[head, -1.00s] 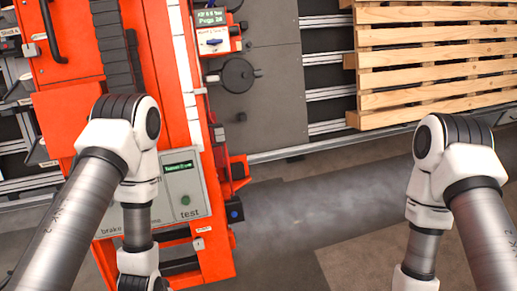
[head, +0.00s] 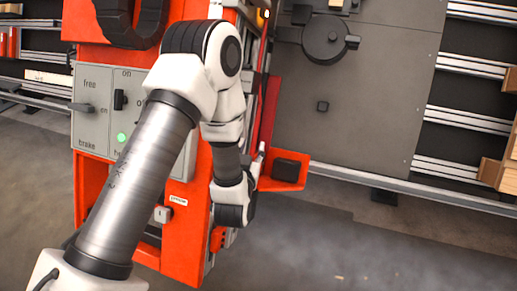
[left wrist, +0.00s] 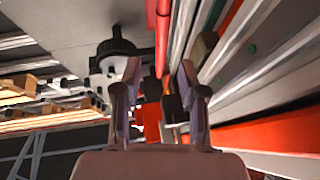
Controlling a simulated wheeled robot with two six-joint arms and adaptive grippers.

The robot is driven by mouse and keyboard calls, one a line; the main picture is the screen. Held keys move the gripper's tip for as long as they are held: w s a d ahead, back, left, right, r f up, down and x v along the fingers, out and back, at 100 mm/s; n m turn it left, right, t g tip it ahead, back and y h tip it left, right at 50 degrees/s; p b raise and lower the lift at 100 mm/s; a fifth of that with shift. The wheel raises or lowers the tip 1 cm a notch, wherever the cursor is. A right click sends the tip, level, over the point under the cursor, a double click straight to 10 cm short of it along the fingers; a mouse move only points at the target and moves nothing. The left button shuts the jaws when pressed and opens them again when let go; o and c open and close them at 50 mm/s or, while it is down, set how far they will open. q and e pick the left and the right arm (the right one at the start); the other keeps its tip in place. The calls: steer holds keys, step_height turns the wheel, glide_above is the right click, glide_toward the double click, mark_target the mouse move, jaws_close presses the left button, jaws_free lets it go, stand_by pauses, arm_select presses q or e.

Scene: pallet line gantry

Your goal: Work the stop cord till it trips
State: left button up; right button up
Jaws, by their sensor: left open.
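My left gripper (left wrist: 160,70) shows in the left wrist view with its two fingers apart and nothing clearly held between them. A red upright strand (left wrist: 162,35), which looks like the stop cord, runs beyond the fingertips and in line with the gap. I cannot tell whether the fingers touch it. In the head view my left arm reaches down along the right side of the orange gantry post (head: 185,240), and its wrist hides most of the gripper (head: 258,165). A narrow red length (head: 268,125) shows just right of that arm; I cannot tell if it is the cord. My right gripper is out of view.
A control panel (head: 95,128) marked free and brake, with a lit green lamp (head: 122,138), is on the post. An orange bracket with a black block (head: 287,170) juts out to the right. A grey plate with a round black hub (head: 325,40) stands behind. Floor at lower right is clear.

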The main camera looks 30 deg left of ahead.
mark_target(255, 133)
arm_select(q)
steer(key=x, duration=0.2)
steer(key=b+x, duration=0.1)
steer(key=x, duration=0.4)
steer(key=shift+w+a+r, duration=0.2)
steer(key=shift+w+r, duration=0.05)
steer(key=shift+r, duration=0.1)
jaws_close()
